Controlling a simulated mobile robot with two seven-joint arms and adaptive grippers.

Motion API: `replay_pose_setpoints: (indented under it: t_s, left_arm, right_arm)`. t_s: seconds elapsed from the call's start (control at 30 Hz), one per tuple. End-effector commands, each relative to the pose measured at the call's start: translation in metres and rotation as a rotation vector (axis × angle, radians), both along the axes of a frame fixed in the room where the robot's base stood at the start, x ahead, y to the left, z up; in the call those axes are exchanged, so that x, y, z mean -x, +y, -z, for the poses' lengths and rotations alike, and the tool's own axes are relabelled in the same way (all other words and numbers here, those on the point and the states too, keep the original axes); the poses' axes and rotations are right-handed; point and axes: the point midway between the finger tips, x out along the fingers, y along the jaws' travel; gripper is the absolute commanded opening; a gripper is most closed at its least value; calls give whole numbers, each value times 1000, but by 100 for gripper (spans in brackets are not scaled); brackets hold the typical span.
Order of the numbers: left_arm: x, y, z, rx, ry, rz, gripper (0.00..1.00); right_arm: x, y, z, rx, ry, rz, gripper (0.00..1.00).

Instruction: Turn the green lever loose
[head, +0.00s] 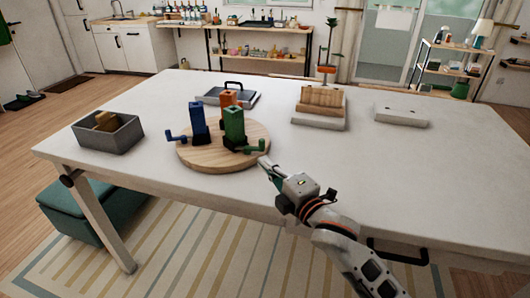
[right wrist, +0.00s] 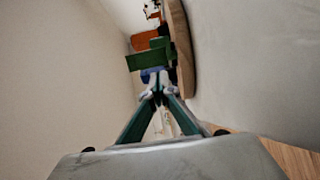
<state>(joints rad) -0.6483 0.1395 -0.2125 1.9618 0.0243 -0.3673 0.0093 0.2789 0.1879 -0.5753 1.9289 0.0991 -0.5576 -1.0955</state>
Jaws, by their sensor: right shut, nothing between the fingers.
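The green post (head: 234,124) stands upright at the front right of a round wooden board (head: 185,157). Its green lever (head: 253,149) sticks out low to the right. My right gripper (head: 264,162) is shut and empty, its tips just in front of the lever; I cannot tell whether they touch it. My left gripper is not in view.
A blue post (head: 197,119) with a blue lever and an orange post (head: 229,98) share the board. A grey bin (head: 107,137) is at the left, a tray (head: 213,97) behind. A wooden block stand (head: 320,101) and a white slab (head: 401,115) stand farther right. The table's right side is clear.

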Motion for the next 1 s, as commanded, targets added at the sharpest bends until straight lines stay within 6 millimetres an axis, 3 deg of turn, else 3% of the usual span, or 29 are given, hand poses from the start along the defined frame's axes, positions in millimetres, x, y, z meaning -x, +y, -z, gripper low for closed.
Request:
replay_pose_setpoints:
  t_s: [0.13, 0.4, 1.0]
  left_arm:
    - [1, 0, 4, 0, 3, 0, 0]
    - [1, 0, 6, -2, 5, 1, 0]
    - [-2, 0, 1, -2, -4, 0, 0]
  right_arm:
    - [-25, 15, 1, -2, 1, 0, 0]
    - [-56, 4, 1, 3, 1, 0, 0]
    - [-61, -2, 0, 2, 0, 0, 0]
